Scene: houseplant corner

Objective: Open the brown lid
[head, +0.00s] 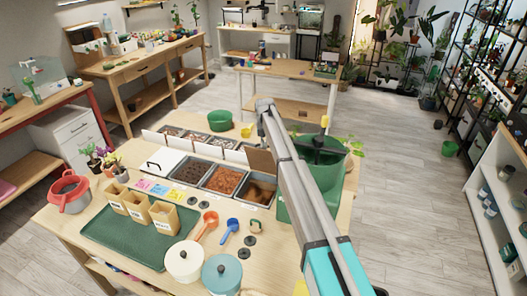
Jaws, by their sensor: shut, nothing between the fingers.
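The brown lid (261,161) is a flat brown panel at the back of the right-hand soil bin (258,190). It stands raised and leaning, apart from the bin's front rim, and the bin's brown contents show in front of it. My arm passes just to its right and may cover its right edge. My gripper cannot be made out; the arm's grey links reach up over the bench and hide what lies behind them.
Bins with dark soil (191,171) and orange-brown material (222,180) stand left of it, white lids behind. A green tray (130,233) with several pouches, scoops and two round pots (184,262) crowd the front. A large green container (292,205) stands right, partly behind my arm.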

